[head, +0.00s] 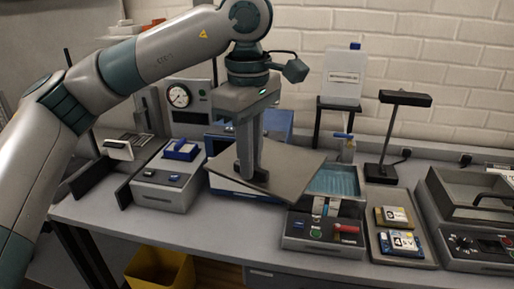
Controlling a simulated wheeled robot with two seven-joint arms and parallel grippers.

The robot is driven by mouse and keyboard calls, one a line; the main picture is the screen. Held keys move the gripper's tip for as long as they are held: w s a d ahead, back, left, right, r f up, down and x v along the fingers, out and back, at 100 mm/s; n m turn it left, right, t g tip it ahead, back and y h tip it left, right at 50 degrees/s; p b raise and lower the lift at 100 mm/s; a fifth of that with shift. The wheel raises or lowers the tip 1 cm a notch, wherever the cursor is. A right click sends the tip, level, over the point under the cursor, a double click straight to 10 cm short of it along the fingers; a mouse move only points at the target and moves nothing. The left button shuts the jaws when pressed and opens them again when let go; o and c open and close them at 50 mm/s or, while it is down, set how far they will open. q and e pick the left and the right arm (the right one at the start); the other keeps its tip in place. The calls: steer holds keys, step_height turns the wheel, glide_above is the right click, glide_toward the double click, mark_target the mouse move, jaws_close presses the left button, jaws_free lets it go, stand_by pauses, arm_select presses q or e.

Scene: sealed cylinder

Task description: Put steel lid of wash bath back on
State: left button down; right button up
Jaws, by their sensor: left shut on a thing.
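My left gripper (250,172) points down and is shut on the steel lid (292,166), a flat grey plate; its fingers hide the part they hold. My right gripper is not in view.
A blue-fronted unit (219,142) stands behind the lid, partly hidden. A grey device with a blue block (182,150) is to the left. Right of the bath are a tray with two labelled packs (396,216), a black lamp (388,135) and another steel bath (462,200). A bottle (343,75) stands behind.

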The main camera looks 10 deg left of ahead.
arm_select(q)
steer(key=s+a+f+m, duration=0.1)
steer(key=a+f+m, duration=0.4)
steer(key=f, duration=0.5)
steer(key=s+a+f+m, duration=0.2)
steer(key=a+f+m, duration=0.3)
steer(key=f+m, duration=0.3)
steer(key=shift+a+f+m, duration=0.3)
steer(key=shift+a+f, duration=0.05)
steer(key=shift+f, duration=0.6)
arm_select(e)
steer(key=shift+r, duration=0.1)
